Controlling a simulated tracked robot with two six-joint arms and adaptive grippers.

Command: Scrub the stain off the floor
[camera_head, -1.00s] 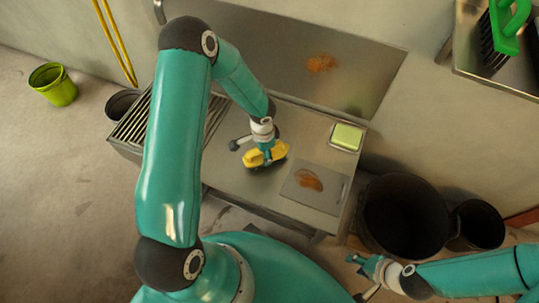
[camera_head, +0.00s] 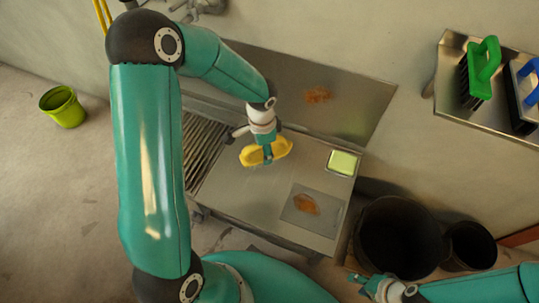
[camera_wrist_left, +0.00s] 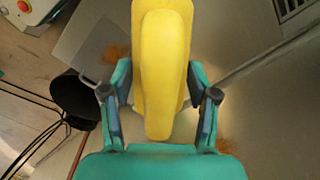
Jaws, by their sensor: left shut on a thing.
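My left gripper (camera_head: 266,152) is shut on a yellow brush (camera_head: 280,147) and holds it over the metal counter (camera_head: 240,195), apparently above its surface. In the left wrist view the yellow brush (camera_wrist_left: 162,65) stands between the fingers, its underside hidden. An orange-brown stain (camera_head: 305,204) lies on a grey plate on the counter, right of and below the brush. Another orange stain (camera_head: 317,95) is on the upright metal back panel. Faint dark marks (camera_head: 88,228) show on the floor at left. My right gripper (camera_head: 366,284) is low at right; its finger opening is unclear.
A pale green block in a tray (camera_head: 342,163) sits at the counter's right edge. Two black bins (camera_head: 400,240) (camera_head: 470,246) stand right of it. A shelf holds a green brush (camera_head: 484,68) and a blue one (camera_head: 529,78). A lime bucket (camera_head: 64,106) stands on open floor.

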